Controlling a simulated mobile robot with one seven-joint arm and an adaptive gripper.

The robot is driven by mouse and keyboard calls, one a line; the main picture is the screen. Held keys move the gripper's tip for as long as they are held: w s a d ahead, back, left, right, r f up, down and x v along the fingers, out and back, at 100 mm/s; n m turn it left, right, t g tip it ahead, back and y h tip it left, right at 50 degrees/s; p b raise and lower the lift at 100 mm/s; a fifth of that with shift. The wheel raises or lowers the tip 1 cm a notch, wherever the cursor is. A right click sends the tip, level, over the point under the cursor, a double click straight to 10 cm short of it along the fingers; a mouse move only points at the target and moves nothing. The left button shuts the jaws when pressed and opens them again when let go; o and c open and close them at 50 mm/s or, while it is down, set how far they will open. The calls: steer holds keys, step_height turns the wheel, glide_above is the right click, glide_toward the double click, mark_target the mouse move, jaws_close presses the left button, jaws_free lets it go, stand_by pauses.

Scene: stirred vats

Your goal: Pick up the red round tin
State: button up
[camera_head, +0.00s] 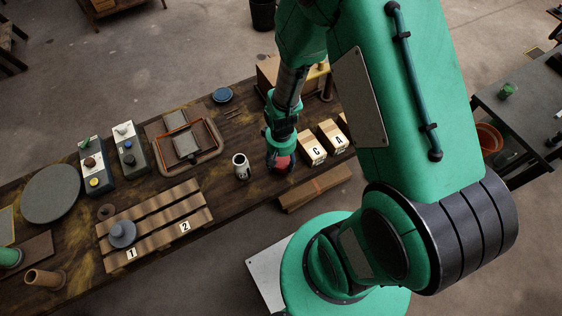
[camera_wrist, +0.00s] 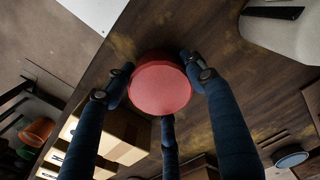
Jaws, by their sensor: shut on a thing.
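The red round tin (camera_wrist: 160,86) is between the dark fingers of my gripper (camera_wrist: 158,90) in the wrist view. Fingers press on its left and right sides and a third finger is at its lower edge. In the head view the tin (camera_head: 283,163) shows only in part below my gripper (camera_head: 280,160), over the wooden table (camera_head: 225,190) between a white mug and the letter boxes. The rest of the tin is hidden by the fingers. I cannot tell whether the tin still touches the tabletop.
A white mug (camera_head: 241,167) stands just left of my gripper. Boxes marked C (camera_head: 312,150) and A (camera_head: 337,137) stand close on its right. A slatted rack (camera_head: 160,225) with labels 1 and 2 and a tray (camera_head: 187,143) are further left.

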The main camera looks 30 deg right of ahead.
mark_target(281, 159)
steer(key=shift+r, duration=0.5)
step_height(281, 159, up, 2)
steer(key=shift+r+p, duration=0.15)
steer(key=shift+p, duration=0.45)
steer(key=s+a+r+p, duration=0.1)
steer(key=s+a+p, duration=0.1)
steer(key=s, duration=1.4)
steer(key=shift+r+p, duration=0.2)
steer(key=shift+p, duration=0.1)
